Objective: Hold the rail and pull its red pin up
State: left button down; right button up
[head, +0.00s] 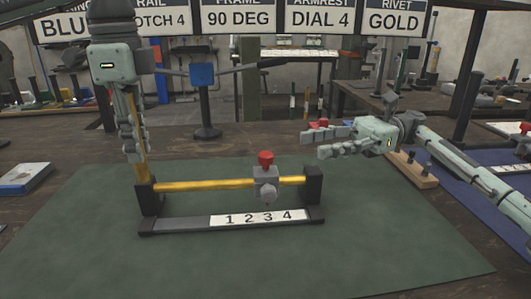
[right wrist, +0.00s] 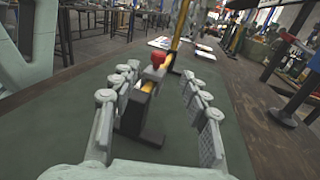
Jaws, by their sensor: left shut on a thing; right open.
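The yellow rail (head: 205,185) runs level between two black end blocks on a dark base. A grey slider block (head: 265,178) sits on it toward the right, with a red pin (head: 266,158) on top. My left gripper (head: 137,157) points down and is shut on the upright yellow bar at the rail's left end. My right gripper (head: 313,146) is open and empty, right of the red pin and slightly above it. In the right wrist view the red pin (right wrist: 158,59) shows ahead between the open fingers, apart from them.
A white strip numbered 1 2 3 4 (head: 262,218) lies on the base. The green mat (head: 400,235) is clear in front. A blue panel on a stand (head: 203,75) is behind. A wooden block with pegs (head: 412,170) lies right of the right gripper. Signs hang above.

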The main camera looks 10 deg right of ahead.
aim_at(266, 153)
jog(key=x, duration=1.1)
jog(key=shift+s+a, duration=0.1)
jog(key=shift+a, duration=0.1)
grip_shut()
